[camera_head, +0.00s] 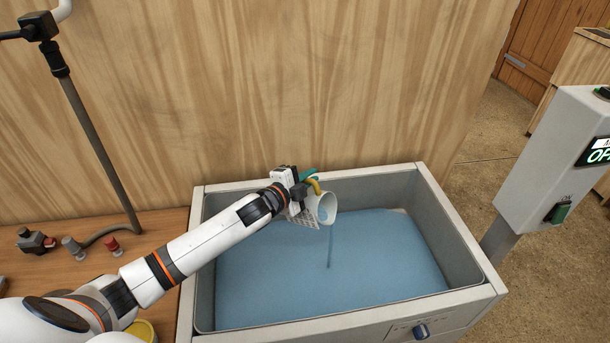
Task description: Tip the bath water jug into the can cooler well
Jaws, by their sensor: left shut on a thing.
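The bath water jug (325,208) is a pale cup-like vessel with a yellow handle, tilted over the can cooler well with its mouth towards the right. A thin dark blue stream runs from its mouth down to the blue water. The can cooler well (478,297) is a grey rectangular basin holding blue water (330,270). My left gripper (308,190) is shut on the jug at its handle, above the back middle of the well; the fingers are partly hidden by the wrist. My right gripper is not in view.
A wooden wall (300,90) stands close behind the well. A wooden counter (150,230) at left holds small red and grey fittings (75,246) and a pipe (95,140). A yellow-rimmed container (143,329) is partly behind my arm. A grey control post (545,150) stands at right.

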